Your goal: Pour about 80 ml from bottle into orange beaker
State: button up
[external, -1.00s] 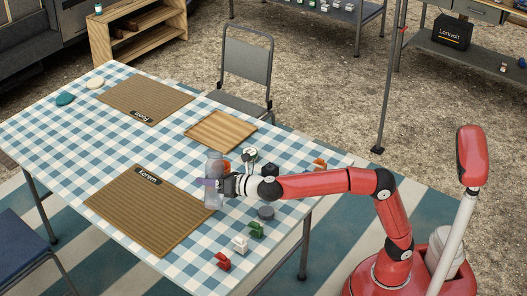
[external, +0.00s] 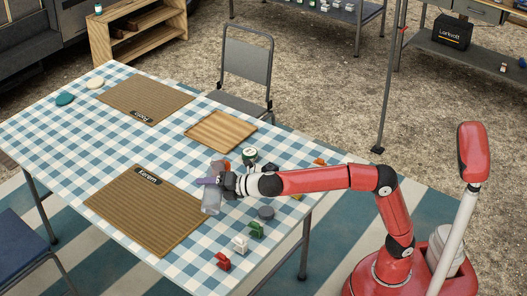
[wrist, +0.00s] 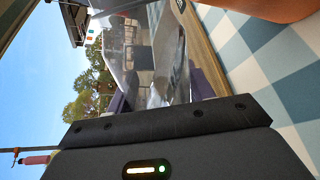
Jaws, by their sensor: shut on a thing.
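My gripper (external: 226,184) is shut on the clear bottle (external: 211,203) above the table, near the right edge of the front placemat. The bottle is tilted, its base toward the front and its upper end toward the orange beaker (external: 226,165). The beaker stands behind the gripper and is partly hidden. In the wrist view the clear bottle (wrist: 172,55) lies across the middle, and a large orange surface, apparently the beaker (wrist: 265,8), shows at the top right. I cannot tell the liquid level or whether any liquid is flowing.
A jar with a green top (external: 249,155) stands close behind my wrist. A wooden board (external: 221,131) and placemat (external: 150,210) lie flat.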

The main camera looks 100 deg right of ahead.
aim_at(217, 175)
jog(key=shift+a+r+m+y+p, duration=0.1)
jog(key=shift+r+m+y+p, duration=0.2)
jog(key=shift+r+m+p, duration=0.35)
jog(key=shift+r, duration=0.2)
jog(key=shift+s+d+r+m+y+p, duration=0.1)
jog(key=shift+d+r+m+y+p, duration=0.25)
jog(key=shift+r+m+p, duration=0.45)
jog(key=shift+d+f+m+y+p, duration=0.15)
jog(key=shift+f+m+y+p, duration=0.1)
jog(key=shift+m+p, duration=0.1)
dwell(1.0)
jog(key=shift+r+m+p, duration=0.25)
jog(key=shift+m+p, duration=0.05)
jog(key=shift+p, duration=0.1)
dwell(1.1)
jog(key=shift+f, duration=0.1)
